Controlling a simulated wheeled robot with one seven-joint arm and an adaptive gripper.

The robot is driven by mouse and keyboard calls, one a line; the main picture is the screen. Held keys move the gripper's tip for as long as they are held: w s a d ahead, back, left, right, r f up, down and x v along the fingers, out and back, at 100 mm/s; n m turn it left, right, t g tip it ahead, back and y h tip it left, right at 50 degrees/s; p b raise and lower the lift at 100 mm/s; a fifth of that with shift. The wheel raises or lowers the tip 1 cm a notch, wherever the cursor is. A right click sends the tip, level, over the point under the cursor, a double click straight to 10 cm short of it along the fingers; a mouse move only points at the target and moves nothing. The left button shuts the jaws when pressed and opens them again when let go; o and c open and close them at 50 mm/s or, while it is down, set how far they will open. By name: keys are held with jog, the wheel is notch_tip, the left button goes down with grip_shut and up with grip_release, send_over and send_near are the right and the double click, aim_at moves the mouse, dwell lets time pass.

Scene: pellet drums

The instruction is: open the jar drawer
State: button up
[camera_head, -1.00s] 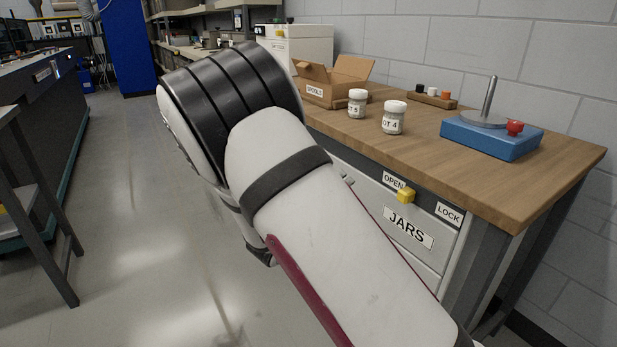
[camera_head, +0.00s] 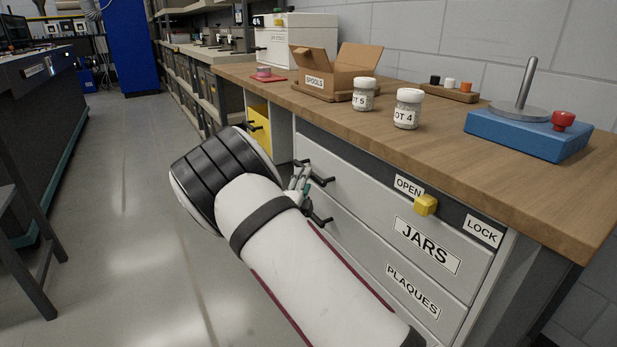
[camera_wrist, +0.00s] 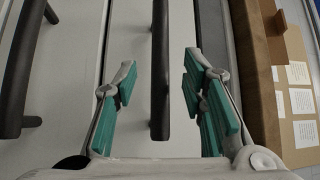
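The jar drawer, with its JARS label (camera_head: 427,245), is the top drawer under the wooden worktop and looks shut. Its black bar handle (camera_head: 322,175) is at the drawer's left part. A yellow knob (camera_head: 425,205) sits beside the OPEN label, away from the LOCK label. My gripper (camera_head: 299,183) is at the handle, partly hidden by my arm. In the wrist view, my gripper (camera_wrist: 163,88) is open. The handle bar (camera_wrist: 160,65) runs between the two green-padded fingers, with a gap on each side.
The PLAQUES drawer (camera_head: 412,290) lies below; its handle (camera_wrist: 22,70) is left in the wrist view. On the worktop (camera_head: 470,195) stand two lidded jars (camera_head: 407,109), a SPOOLS box (camera_head: 336,72) and a blue base with a rod (camera_head: 525,135). The floor (camera_head: 130,230) to the left is clear.

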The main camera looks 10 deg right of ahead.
jog(key=shift+b+x, duration=0.7)
jog(key=shift+x, duration=2)
jog(key=shift+d, duration=0.1)
jog(key=shift+c, duration=0.6)
grip_shut()
